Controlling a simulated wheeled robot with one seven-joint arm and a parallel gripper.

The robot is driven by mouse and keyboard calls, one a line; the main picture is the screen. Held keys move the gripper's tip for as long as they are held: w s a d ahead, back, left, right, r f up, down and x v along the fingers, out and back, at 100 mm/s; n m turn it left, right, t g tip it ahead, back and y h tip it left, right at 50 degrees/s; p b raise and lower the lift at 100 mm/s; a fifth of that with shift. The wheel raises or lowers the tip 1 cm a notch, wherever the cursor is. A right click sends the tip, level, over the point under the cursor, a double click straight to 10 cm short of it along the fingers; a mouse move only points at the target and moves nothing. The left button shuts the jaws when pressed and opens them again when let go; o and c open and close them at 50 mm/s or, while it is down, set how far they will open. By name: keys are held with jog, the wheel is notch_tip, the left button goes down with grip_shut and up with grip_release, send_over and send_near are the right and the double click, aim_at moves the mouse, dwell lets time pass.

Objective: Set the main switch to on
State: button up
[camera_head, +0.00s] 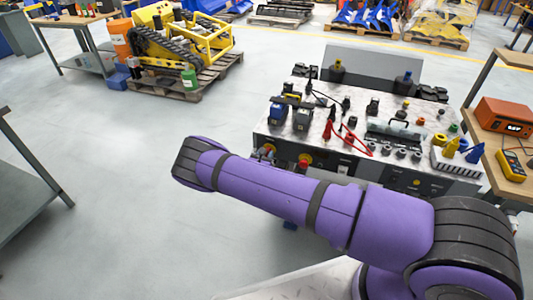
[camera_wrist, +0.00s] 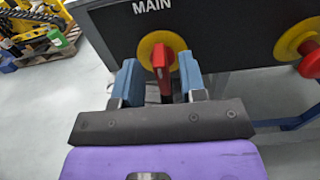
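The main switch (camera_wrist: 159,58) is in the wrist view, on a dark panel under the word MAIN. It has a red handle in front of a round yellow plate. The handle stands roughly vertical in the picture. My gripper (camera_wrist: 158,80) is open, with one blue finger on the left of the handle and one on the right. A gap shows on the left; on the right the finger is very close, and I cannot tell whether it touches. In the head view my purple arm reaches across the front of the machine, and my gripper is hidden.
A red knob on a yellow plate (camera_wrist: 312,62) is to the right on the same panel. The machine top (camera_head: 340,118) holds leads, clamps and small parts. A wooden bench (camera_head: 500,165) with an orange instrument stands right. Open floor (camera_head: 120,200) lies left.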

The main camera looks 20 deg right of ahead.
jog(key=shift+w+d, duration=0.45)
jog(key=shift+w, duration=0.15)
grip_shut()
